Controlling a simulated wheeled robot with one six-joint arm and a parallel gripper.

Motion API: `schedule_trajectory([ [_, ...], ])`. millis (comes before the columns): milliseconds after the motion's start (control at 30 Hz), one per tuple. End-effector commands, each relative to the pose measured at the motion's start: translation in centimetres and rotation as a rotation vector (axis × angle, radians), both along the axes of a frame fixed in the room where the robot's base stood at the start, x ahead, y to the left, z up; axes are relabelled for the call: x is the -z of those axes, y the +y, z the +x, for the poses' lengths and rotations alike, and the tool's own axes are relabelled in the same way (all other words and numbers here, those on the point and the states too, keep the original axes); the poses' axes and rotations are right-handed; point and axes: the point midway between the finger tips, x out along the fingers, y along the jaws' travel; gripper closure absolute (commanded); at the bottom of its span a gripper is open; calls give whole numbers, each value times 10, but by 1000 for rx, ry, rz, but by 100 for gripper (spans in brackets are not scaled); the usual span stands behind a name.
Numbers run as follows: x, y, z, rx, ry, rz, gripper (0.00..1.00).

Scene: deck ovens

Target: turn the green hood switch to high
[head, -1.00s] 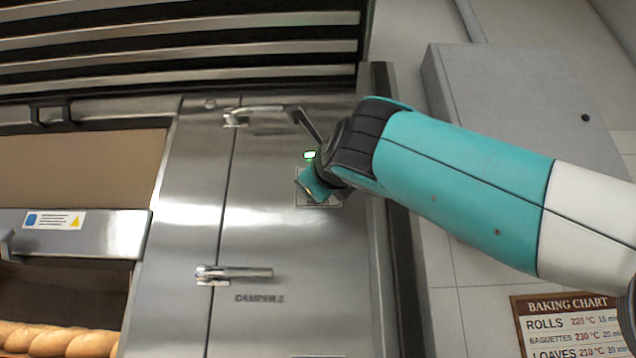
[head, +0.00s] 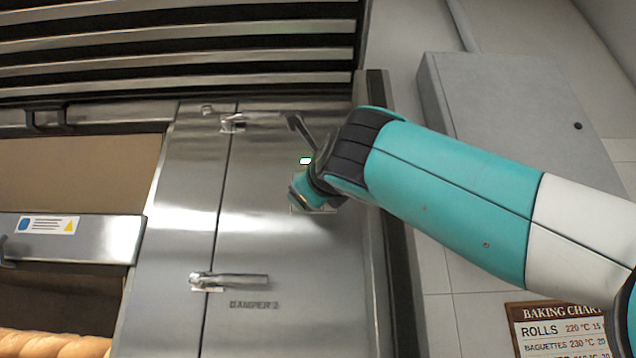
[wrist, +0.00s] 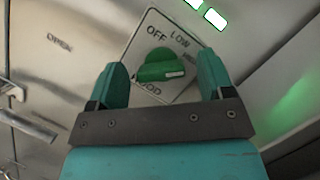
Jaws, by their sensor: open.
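The green hood switch (wrist: 160,68) is a round knob with a raised grip and a white mark at its right end. It sits on a tilted pale plate (wrist: 140,40) lettered OFF, LOW and a partly hidden third word at the right. The white mark points right, below LOW; its exact setting is unclear. My gripper (wrist: 162,82) is open, its two teal fingers on either side of the knob in the picture, with gaps. I cannot tell how deep they reach. In the head view my gripper (head: 308,190) is at the plate and hides the knob.
A lit green indicator (head: 306,160) is above the plate. A damper handle (head: 232,281) sticks out lower left, and another fitting (head: 232,123) is above. A grey wall box (head: 520,120) and a baking chart (head: 560,328) are at the right. Bread (head: 50,343) lies lower left.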

Motion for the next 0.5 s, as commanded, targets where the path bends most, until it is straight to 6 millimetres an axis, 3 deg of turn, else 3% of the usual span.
schedule_trajectory([
  [167, 9, -4, -18, -3, -3, 2, 26],
  [500, 34, -23, -98, -8, -1, 3, 26],
])
